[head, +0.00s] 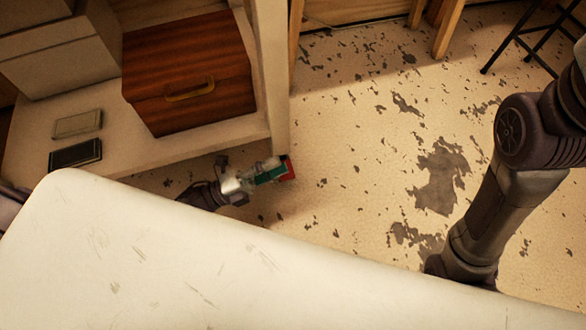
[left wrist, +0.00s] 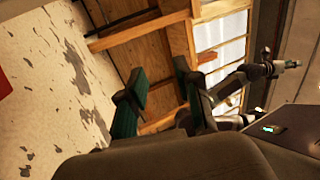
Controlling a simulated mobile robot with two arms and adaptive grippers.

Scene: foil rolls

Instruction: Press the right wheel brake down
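My left gripper (head: 268,174) reaches low past the far edge of the pale scuffed top (head: 150,250) in the head view. Its green fingers (left wrist: 160,100) stand apart and empty in the left wrist view. A small red piece (head: 288,167) shows at the fingertips in the head view. A red patch (left wrist: 4,84) shows at the left edge of the wrist view. I cannot tell whether either is the wheel brake; no wheel is visible. My right gripper is hidden in the head view; a jointed shape (left wrist: 265,69) in the wrist view may be it, its fingers unclear.
A pale shelf unit (head: 230,132) stands at the left with a brown case (head: 185,65), a white box (head: 60,60) and two small flat items. Dark stand legs (head: 520,40) are at the top right.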

